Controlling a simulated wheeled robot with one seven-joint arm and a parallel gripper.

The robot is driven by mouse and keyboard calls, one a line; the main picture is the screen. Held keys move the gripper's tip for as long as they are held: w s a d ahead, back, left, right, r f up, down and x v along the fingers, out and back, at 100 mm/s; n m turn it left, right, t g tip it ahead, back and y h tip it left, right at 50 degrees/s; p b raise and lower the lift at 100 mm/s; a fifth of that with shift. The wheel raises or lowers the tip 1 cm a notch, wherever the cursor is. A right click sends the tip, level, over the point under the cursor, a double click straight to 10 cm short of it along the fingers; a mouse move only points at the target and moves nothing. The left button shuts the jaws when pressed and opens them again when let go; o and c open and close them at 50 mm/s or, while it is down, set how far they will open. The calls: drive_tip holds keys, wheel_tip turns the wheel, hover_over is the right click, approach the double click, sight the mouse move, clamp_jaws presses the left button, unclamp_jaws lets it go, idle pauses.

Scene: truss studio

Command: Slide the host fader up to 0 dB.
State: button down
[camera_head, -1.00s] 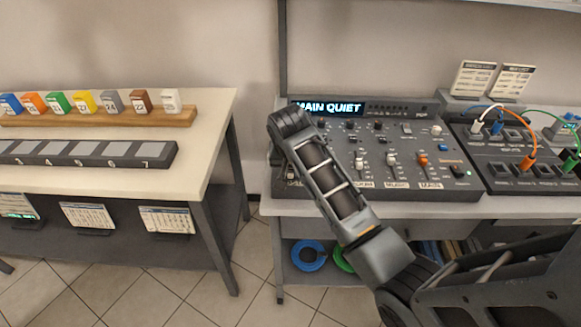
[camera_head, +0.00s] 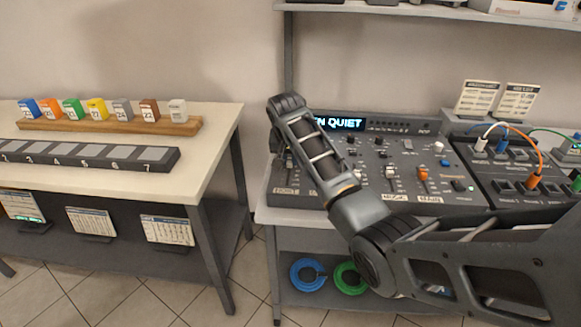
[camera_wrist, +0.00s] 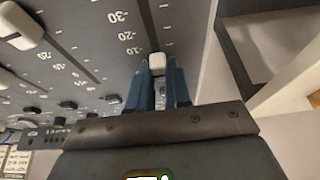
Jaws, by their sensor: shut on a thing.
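The 0 mark cannot be made out. In the head view, my arm mostly hides the gripper and the host fader.
Other faders, among them an orange one (camera_head: 423,174), stand to the right in the head view. A patch panel (camera_head: 515,195) with cables is further right. A white table (camera_head: 215,150) with coloured blocks stands left, with a floor gap between.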

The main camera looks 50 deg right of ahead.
drive_tip(key=shift+f, duration=0.1)
drive_tip(key=c, duration=1)
unclamp_jaws()
drive_tip(key=shift+c, duration=0.2)
drive_tip(key=v, duration=0.8)
